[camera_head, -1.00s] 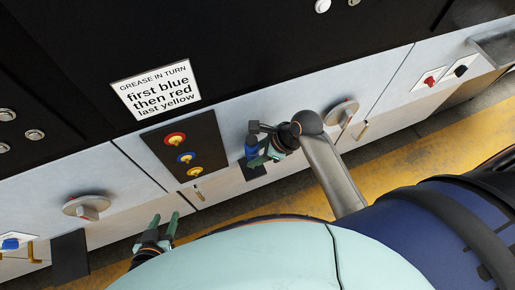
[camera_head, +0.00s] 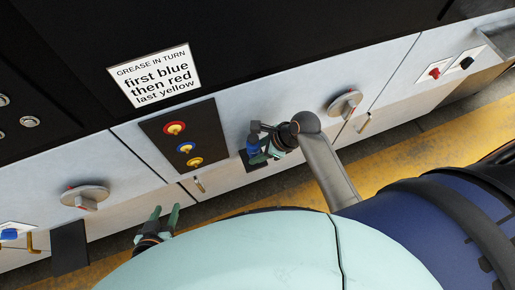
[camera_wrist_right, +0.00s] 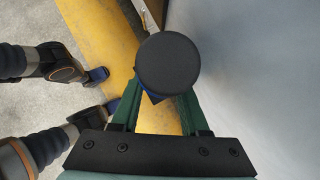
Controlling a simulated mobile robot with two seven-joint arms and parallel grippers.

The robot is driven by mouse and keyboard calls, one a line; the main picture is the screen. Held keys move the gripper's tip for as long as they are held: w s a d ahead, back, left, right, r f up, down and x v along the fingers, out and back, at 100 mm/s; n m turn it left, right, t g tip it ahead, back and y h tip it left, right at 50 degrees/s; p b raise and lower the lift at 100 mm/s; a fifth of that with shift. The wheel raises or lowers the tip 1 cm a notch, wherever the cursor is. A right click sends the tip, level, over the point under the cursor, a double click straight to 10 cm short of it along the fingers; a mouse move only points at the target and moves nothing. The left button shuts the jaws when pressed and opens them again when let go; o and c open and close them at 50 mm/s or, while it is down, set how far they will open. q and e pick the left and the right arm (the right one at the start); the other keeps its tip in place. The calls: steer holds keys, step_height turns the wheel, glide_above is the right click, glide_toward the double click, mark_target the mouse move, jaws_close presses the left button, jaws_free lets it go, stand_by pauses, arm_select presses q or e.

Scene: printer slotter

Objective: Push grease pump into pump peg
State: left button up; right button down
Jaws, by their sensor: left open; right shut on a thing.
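The grease pump (camera_head: 253,146) has a blue body and a black top. My right gripper (camera_head: 266,154) is shut on it in the head view, against the front of a dark plate (camera_head: 256,167) on the grey machine face. This plate seems to be where the pump peg is; the peg itself is hidden. In the right wrist view, the pump's round black cap (camera_wrist_right: 168,63) hides most of the blue body between the green fingers (camera_wrist_right: 155,110). I cannot tell whether the pump is seated. My left gripper (camera_head: 157,216) is open and empty at the lower left.
A black panel with red (camera_head: 174,128), blue (camera_head: 186,147) and yellow (camera_head: 195,162) fittings is left of the pump. A sign (camera_head: 153,75) gives a greasing order. Round knobs (camera_head: 345,103) and small handles (camera_head: 365,123) stick out nearby. Yellow-marked floor (camera_head: 390,160) lies in front.

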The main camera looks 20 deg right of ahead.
steer(key=shift+f+b, duration=0.35)
steer(key=shift+f, duration=0.8)
steer(key=shift+f, duration=0.15)
stand_by(1.0)
steer(key=shift+c, duration=1.7)
jaws_free()
steer(key=p+v, duration=0.2)
steer(key=v, duration=1)
steer(key=shift+r, duration=0.2)
steer(key=shift+d, duration=0.15)
